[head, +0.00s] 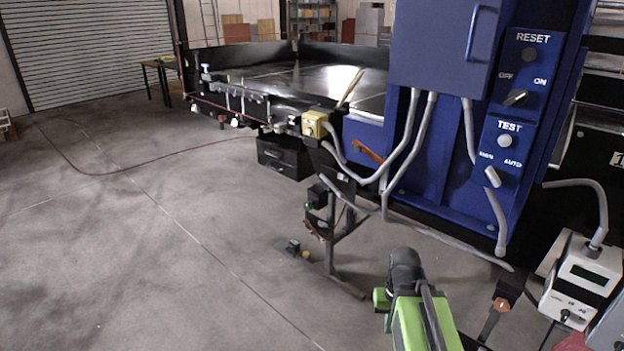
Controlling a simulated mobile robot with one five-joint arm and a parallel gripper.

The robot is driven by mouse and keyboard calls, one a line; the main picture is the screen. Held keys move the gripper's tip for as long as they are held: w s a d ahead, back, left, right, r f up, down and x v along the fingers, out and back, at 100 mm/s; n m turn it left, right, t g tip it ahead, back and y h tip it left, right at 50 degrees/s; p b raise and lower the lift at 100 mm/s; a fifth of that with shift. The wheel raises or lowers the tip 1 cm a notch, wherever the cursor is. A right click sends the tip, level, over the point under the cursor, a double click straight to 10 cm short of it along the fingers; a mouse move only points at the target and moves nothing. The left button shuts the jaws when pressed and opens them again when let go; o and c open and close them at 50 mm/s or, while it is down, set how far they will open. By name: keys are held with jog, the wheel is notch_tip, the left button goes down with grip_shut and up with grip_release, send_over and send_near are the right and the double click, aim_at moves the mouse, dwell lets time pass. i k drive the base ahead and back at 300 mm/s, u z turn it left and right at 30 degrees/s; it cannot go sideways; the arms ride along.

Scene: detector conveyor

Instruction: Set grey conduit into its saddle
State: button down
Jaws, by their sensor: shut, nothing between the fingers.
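Several grey conduits hang around the blue control cabinet (440,45); I cannot tell which one the task names. One long grey conduit (440,232) sags low beneath the cabinet towards the right. Two others (412,135) drop from the cabinet's underside and curve left. A short one (497,218) hangs at the cabinet's lower right. No saddle can be clearly picked out; an orange-brown piece (367,150) sits behind the hanging conduits. My green and black arm rises from the bottom centre, below and apart from the conduits. My gripper's fingers cannot be made out.
A yellow box (315,124) sits at the conveyor's near corner. A white instrument box (585,280) with a grey cable stands at lower right. A dark bracket with a copper-coloured part (500,304) is right of my arm. The concrete floor at left is mostly clear.

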aim_at(330, 185)
jog(key=u, duration=0.35)
jog(key=i, duration=1.8)
jog(key=z, duration=0.35)
jog(key=k, duration=0.1)
jog(key=u, duration=2.85)
jog(key=i, duration=0.4)
jog(key=u, duration=0.35)
jog(key=k, duration=0.6)
jog(key=z, duration=0.15)
jog(key=i, duration=0.55)
jog(key=u, duration=0.1)
